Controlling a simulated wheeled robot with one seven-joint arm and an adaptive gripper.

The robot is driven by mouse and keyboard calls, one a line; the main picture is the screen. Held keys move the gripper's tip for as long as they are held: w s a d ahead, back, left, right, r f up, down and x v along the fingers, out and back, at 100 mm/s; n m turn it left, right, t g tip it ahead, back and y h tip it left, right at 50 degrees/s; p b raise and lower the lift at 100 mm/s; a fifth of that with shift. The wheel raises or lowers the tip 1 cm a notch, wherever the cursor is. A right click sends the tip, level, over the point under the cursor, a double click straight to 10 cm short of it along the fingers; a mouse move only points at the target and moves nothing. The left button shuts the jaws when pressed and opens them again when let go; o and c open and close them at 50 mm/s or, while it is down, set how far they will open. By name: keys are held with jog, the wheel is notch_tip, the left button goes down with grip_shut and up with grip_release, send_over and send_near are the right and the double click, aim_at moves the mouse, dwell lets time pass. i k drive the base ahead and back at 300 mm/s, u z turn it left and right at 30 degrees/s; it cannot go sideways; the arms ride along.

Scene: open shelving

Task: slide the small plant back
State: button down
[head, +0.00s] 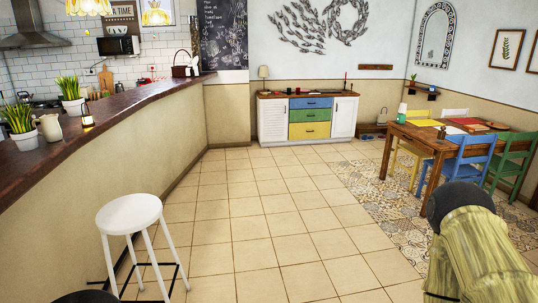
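A small plant (412,79) in a reddish pot stands on a little dark wall shelf (424,91) at the right, below an arched mirror. It is far off and tiny in the head view, so its exact place on the shelf is hard to tell. Two larger potted plants, one nearer (19,120) and one farther (70,91), stand in white pots on the counter at the left. I cannot tell from the picture alone which plant the task means. My gripper is not in view.
A long wooden counter (110,108) runs along the left, with a white stool (130,214) before it. A dining table (455,140) with coloured chairs stands right. A cabinet (272,119) is at the back wall. A yellow-green form (475,258) fills the lower right. The middle floor is clear.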

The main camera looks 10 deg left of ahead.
aim_at(25, 136)
jog(key=i, duration=3.35)
jog(key=u, duration=3.4)
